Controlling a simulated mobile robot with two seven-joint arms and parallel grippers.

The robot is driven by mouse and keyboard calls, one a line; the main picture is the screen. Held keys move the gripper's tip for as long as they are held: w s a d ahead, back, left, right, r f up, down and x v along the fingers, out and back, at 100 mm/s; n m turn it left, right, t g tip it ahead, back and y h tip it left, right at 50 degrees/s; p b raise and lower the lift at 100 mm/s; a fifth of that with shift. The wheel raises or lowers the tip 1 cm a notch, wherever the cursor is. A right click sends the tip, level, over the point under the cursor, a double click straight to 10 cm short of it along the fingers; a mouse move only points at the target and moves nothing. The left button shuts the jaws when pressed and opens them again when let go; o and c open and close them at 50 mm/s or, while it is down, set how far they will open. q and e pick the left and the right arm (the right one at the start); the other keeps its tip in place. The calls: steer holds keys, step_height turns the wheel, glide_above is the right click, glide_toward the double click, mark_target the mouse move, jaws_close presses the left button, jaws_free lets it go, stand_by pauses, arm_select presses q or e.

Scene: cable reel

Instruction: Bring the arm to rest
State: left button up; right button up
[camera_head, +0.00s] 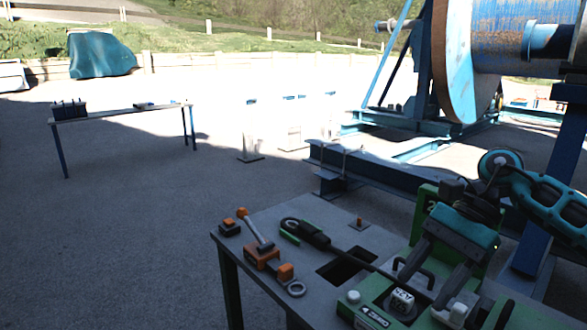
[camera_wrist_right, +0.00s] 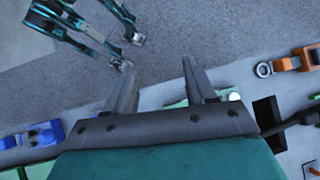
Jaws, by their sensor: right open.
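My right gripper (camera_head: 420,292) hangs over the right part of the grey workbench (camera_head: 375,240), its teal arm coming in from the right. Its two dark fingers are apart, and nothing shows between them. In the right wrist view the gripper (camera_wrist_right: 158,66) also has open, empty fingers over grey ground beside the bench. My left gripper shows in neither view.
Orange-and-grey tools (camera_head: 262,256) and a black-and-green tool (camera_head: 305,233) lie on the bench around a dark rectangular opening (camera_head: 346,268). A large cable reel (camera_head: 458,60) on a blue frame stands behind. A long table (camera_head: 120,112) stands far left. Open ground lies left.

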steer(key=s+a+f+m+t+y, duration=0.25)
steer(key=a+m+t+y, duration=0.25)
steer(key=a+m+y, duration=1)
steer(key=d+f+m+t+h+b, duration=0.15)
steer(key=f+m+t+h, duration=0.3)
steer(key=m, duration=0.55)
steer(key=w+d+f+m+t+h, duration=0.15)
steer(key=f+m+t+h, duration=0.35)
steer(key=m, duration=0.5)
steer(key=d+f+m+t+h, duration=0.35)
steer(key=m+t, duration=0.25)
steer(key=m, duration=0.4)
steer(key=s+d+f+m+g+h, duration=0.3)
steer(key=s+f+m, duration=0.3)
steer(key=f, duration=0.3)
steer(key=s+d+f+m+g+h, duration=0.3)
steer(key=s+f+m+h, duration=0.1)
steer(key=s+f+m, duration=0.3)
steer(key=shift+s+d+f, duration=0.15)
steer(key=shift+s+f, duration=0.1)
steer(key=shift+f, duration=0.65)
